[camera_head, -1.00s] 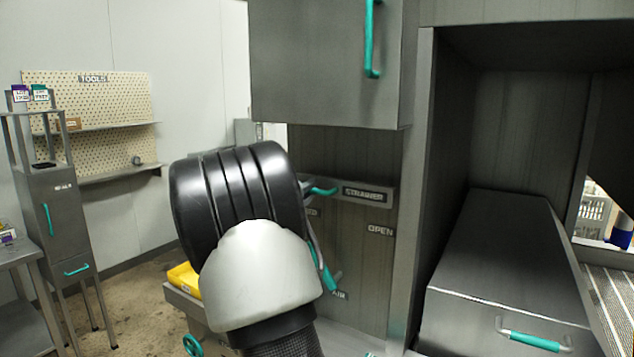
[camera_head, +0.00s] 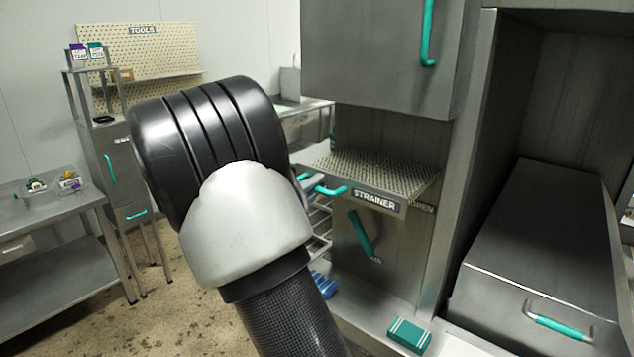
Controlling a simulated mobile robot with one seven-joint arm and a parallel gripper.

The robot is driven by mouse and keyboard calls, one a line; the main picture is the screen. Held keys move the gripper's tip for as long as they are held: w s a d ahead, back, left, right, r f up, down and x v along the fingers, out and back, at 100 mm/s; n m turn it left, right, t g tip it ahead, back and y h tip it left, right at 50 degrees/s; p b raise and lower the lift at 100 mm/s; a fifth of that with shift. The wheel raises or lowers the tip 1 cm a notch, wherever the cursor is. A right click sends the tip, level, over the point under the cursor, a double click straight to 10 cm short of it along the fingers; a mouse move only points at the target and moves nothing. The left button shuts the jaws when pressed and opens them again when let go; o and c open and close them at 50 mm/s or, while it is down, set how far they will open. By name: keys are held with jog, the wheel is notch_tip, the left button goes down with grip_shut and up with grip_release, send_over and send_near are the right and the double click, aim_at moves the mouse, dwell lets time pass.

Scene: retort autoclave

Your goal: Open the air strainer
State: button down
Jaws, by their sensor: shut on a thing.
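The air strainer is a tray with a perforated mesh top (camera_head: 365,168) and a front plate marked STRAINER (camera_head: 376,202). It stands drawn out from the dark panel, its mesh exposed. Its teal handle (camera_head: 333,191) sticks out at the left of the front plate. My gripper (camera_head: 312,184) is mostly hidden behind my black and white arm links. The visible part is at the left end of the handle and is shut on it.
A grey cabinet with a teal handle (camera_head: 427,32) hangs above the strainer. A teal lever (camera_head: 360,233) is below it, and a teal box (camera_head: 409,335) lies on the ledge. A large grey bin (camera_head: 540,240) is at right. Open floor (camera_head: 190,300) lies at left.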

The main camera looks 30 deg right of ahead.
jog(key=c, duration=2.1)
grip_release()
jog(key=v, duration=1.7)
jog(key=shift+s+a+r+b, duration=0.1)
jog(key=shift+s+a+b, duration=0.1)
jog(key=shift+b, duration=0.2)
jog(key=shift+d, duration=0.1)
